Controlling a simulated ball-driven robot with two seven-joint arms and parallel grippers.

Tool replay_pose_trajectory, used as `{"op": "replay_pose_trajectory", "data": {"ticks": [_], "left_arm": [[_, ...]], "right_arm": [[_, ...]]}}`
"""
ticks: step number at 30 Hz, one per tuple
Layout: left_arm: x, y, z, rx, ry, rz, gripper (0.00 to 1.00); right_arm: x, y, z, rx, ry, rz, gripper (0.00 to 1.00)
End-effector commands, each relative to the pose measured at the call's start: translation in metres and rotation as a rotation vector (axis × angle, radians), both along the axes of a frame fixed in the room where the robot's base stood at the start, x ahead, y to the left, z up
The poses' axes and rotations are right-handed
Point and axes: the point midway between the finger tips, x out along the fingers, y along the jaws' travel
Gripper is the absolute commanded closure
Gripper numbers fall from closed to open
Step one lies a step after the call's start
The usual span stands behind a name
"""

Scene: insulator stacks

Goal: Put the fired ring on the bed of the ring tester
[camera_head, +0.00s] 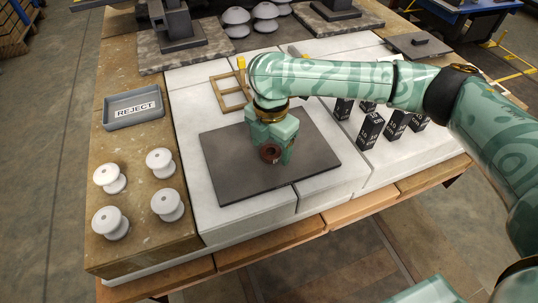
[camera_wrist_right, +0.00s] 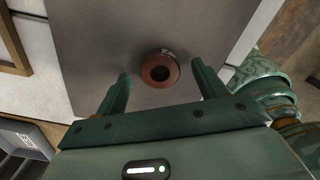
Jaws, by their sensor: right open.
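The fired ring (camera_head: 269,153) is a small reddish-brown ring with a dark hole, at the dark grey mat (camera_head: 225,175). In the right wrist view the ring (camera_wrist_right: 148,70) shows between and slightly beyond the fingertips, with a small pale mark on its rim. My right gripper (camera_head: 277,152) is open, low over the mat, its fingers apart on both sides of the ring. In the wrist view the gripper (camera_wrist_right: 163,76) shows gaps between fingers and ring. Dark machines on stone slabs stand at the back; I cannot tell which is the ring tester. My left gripper is out of view.
A grey REJECT tray (camera_head: 133,109) and several white spools (camera_head: 165,204) are at the left. Several black numbered blocks (camera_head: 370,131) stand right of the mat. A wooden frame (camera_head: 229,92) lies behind the mat. Grey domes (camera_head: 236,20) are at the back. The mat's front is clear.

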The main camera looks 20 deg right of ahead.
Motion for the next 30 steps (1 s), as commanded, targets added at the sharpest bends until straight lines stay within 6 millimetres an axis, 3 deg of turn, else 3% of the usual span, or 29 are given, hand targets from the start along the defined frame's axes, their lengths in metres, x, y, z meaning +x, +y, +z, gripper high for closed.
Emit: {"op": "replay_pose_trajectory", "data": {"ticks": [1, 8, 13, 23, 30], "left_arm": [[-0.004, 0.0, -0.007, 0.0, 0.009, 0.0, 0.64], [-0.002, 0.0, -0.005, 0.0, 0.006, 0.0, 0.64], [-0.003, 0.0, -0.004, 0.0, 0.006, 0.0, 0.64], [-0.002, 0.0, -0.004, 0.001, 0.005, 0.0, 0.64], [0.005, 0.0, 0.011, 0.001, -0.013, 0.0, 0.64]], "right_arm": [[0.0, 0.0, -0.012, 0.0, 0.004, 0.0, 0.29], [0.0, 0.0, -0.008, 0.0, -0.002, -0.001, 0.29], [0.0, 0.0, -0.008, 0.0, -0.002, -0.001, 0.77], [0.0, 0.0, -0.006, 0.0, -0.002, -0.001, 0.82], [0.001, 0.0, 0.024, -0.001, -0.008, 0.0, 0.82]]}}
